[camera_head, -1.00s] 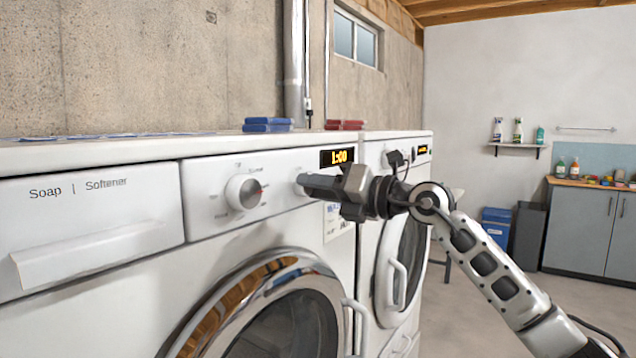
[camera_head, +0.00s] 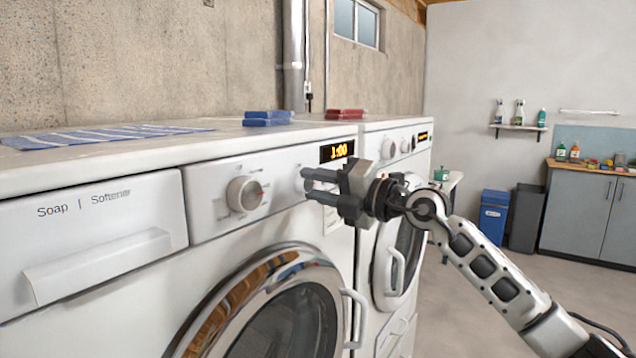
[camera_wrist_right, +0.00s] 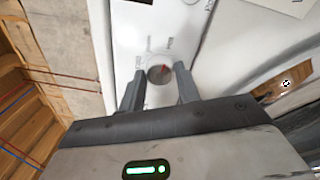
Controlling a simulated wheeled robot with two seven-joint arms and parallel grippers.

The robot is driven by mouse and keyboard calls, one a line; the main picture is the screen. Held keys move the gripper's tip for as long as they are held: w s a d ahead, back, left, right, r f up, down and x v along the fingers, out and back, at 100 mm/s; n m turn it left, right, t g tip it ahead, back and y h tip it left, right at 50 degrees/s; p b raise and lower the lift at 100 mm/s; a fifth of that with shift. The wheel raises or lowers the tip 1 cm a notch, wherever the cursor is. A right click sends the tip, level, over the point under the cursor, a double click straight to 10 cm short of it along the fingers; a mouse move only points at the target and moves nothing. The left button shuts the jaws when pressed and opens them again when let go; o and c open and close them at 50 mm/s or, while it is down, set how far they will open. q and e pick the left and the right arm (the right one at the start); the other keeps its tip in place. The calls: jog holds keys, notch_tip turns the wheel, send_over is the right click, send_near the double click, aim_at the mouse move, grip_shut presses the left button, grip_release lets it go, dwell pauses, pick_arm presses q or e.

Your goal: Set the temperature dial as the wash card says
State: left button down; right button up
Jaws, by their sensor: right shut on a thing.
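My right gripper (camera_head: 308,185) reaches in from the right to the front panel of the near washer. Its two fingers are shut on the right-hand dial (camera_wrist_right: 159,73), one on each side of it. The dial's red pointer mark shows in the right wrist view, but the small labels around it are too blurred to read. A second round dial (camera_head: 244,193) sits further left on the same panel, free of the gripper. A white card (camera_head: 333,219) on the washer front is partly hidden behind my gripper, and its text is not readable. My left gripper is out of view.
An orange-lit display (camera_head: 337,152) is just above the gripper. The round door (camera_head: 295,315) lies below, and the soap drawer (camera_head: 95,235) at left. Folded blue cloths (camera_head: 267,118) and red cloths (camera_head: 345,114) lie on top. A second machine (camera_head: 405,235) stands behind my gripper.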

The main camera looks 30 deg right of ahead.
jog(key=o, duration=1)
jog(key=shift+s+d, duration=0.1)
jog(key=shift+s, duration=0.05)
pick_arm(q)
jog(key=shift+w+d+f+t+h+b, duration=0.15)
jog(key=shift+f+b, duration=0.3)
jog(key=shift+b, duration=0.85)
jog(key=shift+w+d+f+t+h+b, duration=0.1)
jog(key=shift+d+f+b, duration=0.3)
jog(key=shift+b, duration=0.85)
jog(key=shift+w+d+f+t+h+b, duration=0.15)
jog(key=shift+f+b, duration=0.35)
jog(key=shift+b, duration=0.8)
pick_arm(e)
jog(key=shift+v, duration=7.8)
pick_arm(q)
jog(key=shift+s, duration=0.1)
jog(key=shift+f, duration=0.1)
